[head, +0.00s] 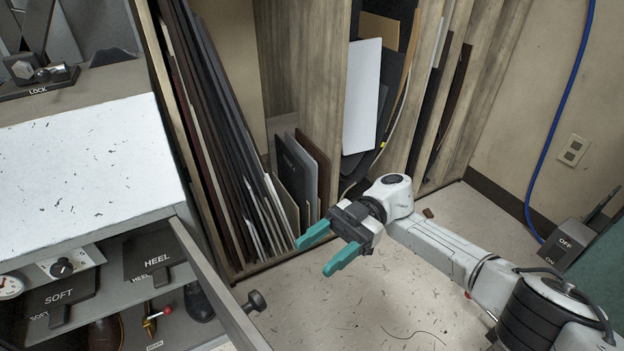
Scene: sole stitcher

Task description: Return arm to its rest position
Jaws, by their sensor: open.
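My gripper (330,254) is in the lower middle of the head view, at the end of my white arm (440,252). Its two teal fingers are apart and nothing is between them. The arm reaches in from the lower right, over the floor. The gripper is in front of the wooden rack and to the right of the open cabinet, apart from the cabinet door's knob (255,300).
A wooden rack (305,70) holds several upright sheets. At left, a white-topped bench (85,165) has an open door (215,285) and shelves with plates marked HEEL (155,255) and SOFT (60,297). A pedal box (567,243) and blue cable (560,110) are at right. Scraps litter the floor (390,310).

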